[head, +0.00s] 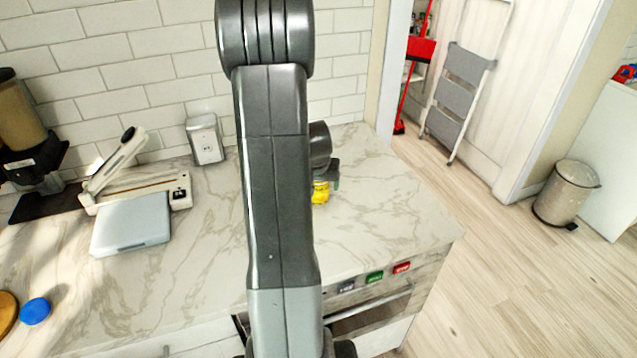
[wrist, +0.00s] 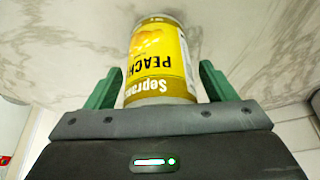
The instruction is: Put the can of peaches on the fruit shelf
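In the head view a yellow part of the can (head: 320,193) shows just right of my arm, at the marble counter. My gripper (wrist: 158,88) has its two green fingers on either side of the can. A gap shows between each finger and the can, so the fingers look open around it. In the head view my gripper (head: 328,182) is mostly hidden behind my own arm. No fruit shelf can be made out.
The marble counter (head: 400,225) is clear right of the can. A stepladder (head: 460,85) and bin (head: 566,192) stand beyond the counter at the right.

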